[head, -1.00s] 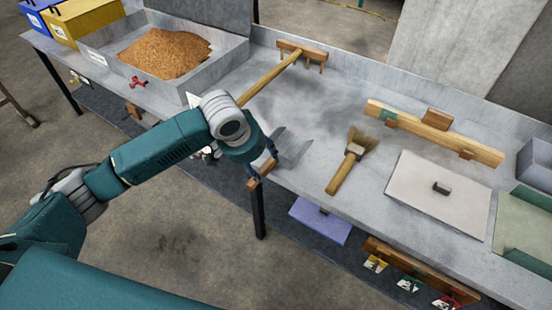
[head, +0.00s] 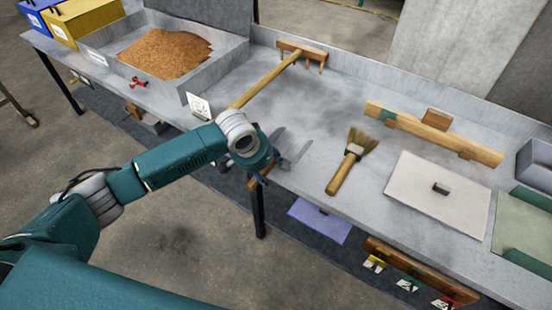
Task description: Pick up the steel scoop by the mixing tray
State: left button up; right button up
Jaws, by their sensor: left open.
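The steel scoop (head: 293,150) lies near the front edge of the bench. Its grey metal part shows just right of my left gripper, and a short wooden piece, seemingly its handle, shows at the bench edge below the wrist. My left gripper (head: 266,174) is open at this wooden piece, with the wrist above and left of it. The wrist hides part of the scoop, and I cannot tell whether the fingers touch it. The mixing tray (head: 232,62), a grey metal tray with a heap of brown grain (head: 165,52), stands at the bench's left. My right gripper is not in view.
A wooden rake (head: 265,82) lies behind my left wrist. A brush (head: 350,160) lies right of the scoop. A white board (head: 420,205) and a wooden bar (head: 435,130) are farther right. A small white card (head: 199,106) stands at the front edge.

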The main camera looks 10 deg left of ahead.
pick_arm(q)
jog(key=shift+f+p, duration=0.25)
jog(key=shift+p, duration=0.05)
dwell(0.5)
grip_shut()
